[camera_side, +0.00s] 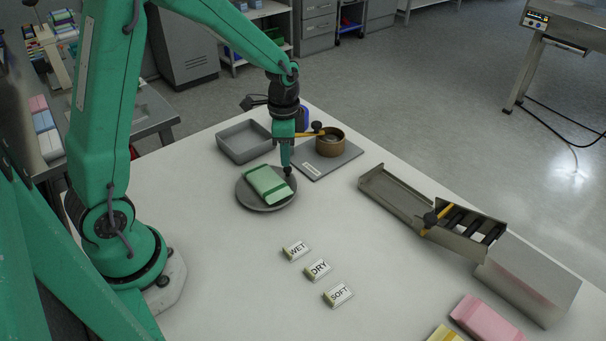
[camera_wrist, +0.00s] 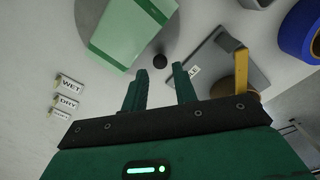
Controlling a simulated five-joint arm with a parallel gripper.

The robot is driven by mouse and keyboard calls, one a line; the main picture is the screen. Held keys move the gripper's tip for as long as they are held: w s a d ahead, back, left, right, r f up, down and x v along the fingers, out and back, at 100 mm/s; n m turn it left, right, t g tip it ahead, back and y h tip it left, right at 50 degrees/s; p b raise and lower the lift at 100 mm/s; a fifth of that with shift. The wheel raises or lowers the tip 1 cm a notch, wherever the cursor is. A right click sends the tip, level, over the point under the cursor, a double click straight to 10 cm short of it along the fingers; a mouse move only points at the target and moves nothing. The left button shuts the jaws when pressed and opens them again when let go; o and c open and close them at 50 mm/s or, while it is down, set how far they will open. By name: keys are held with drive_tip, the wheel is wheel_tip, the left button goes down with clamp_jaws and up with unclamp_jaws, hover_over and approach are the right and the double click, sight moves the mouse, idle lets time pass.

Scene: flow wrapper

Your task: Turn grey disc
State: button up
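The grey disc (camera_side: 258,204) lies flat on the white table, with a pale green pack (camera_side: 267,184) resting on it. A small dark knob (camera_side: 288,171) stands at the disc's right rim. The disc (camera_wrist: 101,38), pack (camera_wrist: 134,32) and knob (camera_wrist: 159,61) also show in the wrist view. My gripper (camera_side: 288,166) points down right over the disc's knob side. In the wrist view, its two green fingers (camera_wrist: 160,80) stand apart with nothing between them, and the knob lies just beyond their tips. I cannot tell whether they touch it.
A grey tray (camera_side: 245,152) stands behind the disc. A grey plate with a brown round pot (camera_side: 331,144) is to the right. A metal chute (camera_side: 434,215) lies farther right. Cards reading WET (camera_side: 296,250), DRY and SOFT lie in front. The table left of them is clear.

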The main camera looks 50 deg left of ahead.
wheel_tip(320, 180, up, 5)
drive_tip(key=shift+f, duration=0.15)
idle(0.4)
drive_tip(key=s+d+r+n+t, duration=0.2)
drive_tip(key=s+r+n, duration=0.2)
drive_tip(key=s+r, duration=0.2)
drive_tip(key=s+d+r+n+t, duration=0.2)
drive_tip(key=s+r, duration=0.5)
drive_tip(key=s, duration=0.4)
drive_tip(key=shift+s+d+n+t, duration=0.3)
drive_tip(key=shift+d+n+t, duration=0.1)
drive_tip(key=shift+n+t, duration=0.5)
drive_tip(key=shift+o, duration=0.4)
